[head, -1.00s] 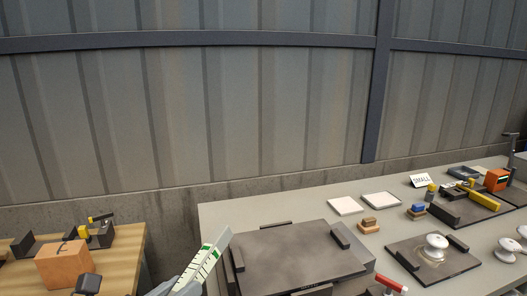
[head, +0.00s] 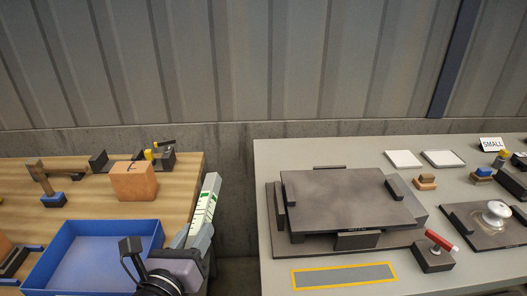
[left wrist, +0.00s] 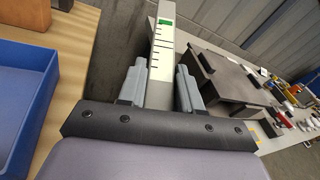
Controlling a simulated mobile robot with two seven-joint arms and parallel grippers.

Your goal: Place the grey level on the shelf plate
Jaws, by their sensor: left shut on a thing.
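The grey level (head: 204,207) is a long bar with a white face, black marks and a green patch. My left gripper (head: 195,240) is shut on it, in the gap between the two tables. The bar stands up, tilted, from the jaws, and it also shows between the fingers in the left wrist view (left wrist: 161,50). A large dark plate (head: 345,200) with raised dark blocks at its edges sits on the grey table to the right, apart from the level. I cannot tell for sure which surface is the shelf plate. My right gripper is not in view.
A yellow-bordered grey strip (head: 343,276) lies bare at the grey table's front. A red-handled block (head: 434,254) stands right of it. The wooden table (head: 75,205) holds a blue tray (head: 95,250) and an orange block (head: 134,181). A white insulator (head: 496,213) stands at right.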

